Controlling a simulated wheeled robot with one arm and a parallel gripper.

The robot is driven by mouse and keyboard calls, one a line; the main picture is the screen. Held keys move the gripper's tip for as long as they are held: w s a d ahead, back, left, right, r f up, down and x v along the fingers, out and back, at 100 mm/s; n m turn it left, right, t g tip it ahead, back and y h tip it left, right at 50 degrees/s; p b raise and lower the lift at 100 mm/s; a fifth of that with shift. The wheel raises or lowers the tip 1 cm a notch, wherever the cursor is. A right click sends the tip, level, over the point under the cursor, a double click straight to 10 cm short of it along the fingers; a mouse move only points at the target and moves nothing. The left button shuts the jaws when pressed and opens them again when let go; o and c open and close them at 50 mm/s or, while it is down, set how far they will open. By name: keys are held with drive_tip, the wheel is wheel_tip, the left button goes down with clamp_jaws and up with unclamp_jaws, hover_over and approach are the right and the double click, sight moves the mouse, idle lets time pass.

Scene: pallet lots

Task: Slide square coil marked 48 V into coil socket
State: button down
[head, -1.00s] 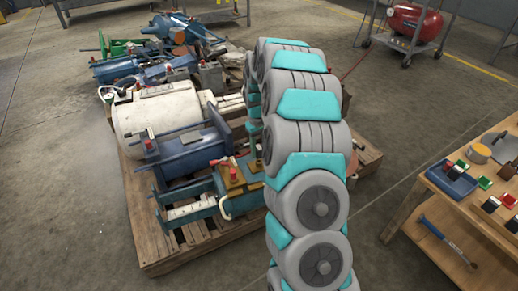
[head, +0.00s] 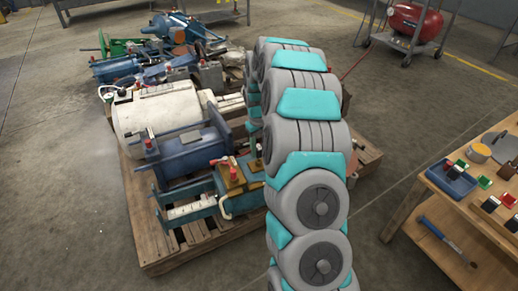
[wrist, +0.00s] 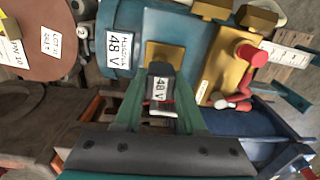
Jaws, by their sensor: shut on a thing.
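My gripper (wrist: 160,112) is shut on the square coil (wrist: 160,78), a dark block with a white "48 V" label facing the wrist camera. Just beyond the coil, in the wrist view, is a brass-coloured square piece (wrist: 166,52) on a teal cylinder body, probably the coil socket. The coil overlaps its near edge in the picture; I cannot tell whether they touch. The teal body (wrist: 190,30) carries its own "48 V" label (wrist: 118,48). In the head view the teal unit (head: 205,208) lies on the pallet, and my arm hides the gripper and coil.
A brass block (wrist: 232,75) with red-capped fittings stands right of the coil. A brown round part (wrist: 40,40) with tags lies at left. The pallet (head: 165,258) also holds a white cylinder (head: 158,118) and blue units. A wooden bench (head: 440,190) with small parts stands at right.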

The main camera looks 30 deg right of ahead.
sight(259, 147)
drive_tip(key=shift+f, duration=1.4)
drive_tip(key=shift+c, duration=2.1)
unclamp_jaws()
drive_tip(key=shift+r, duration=3.95)
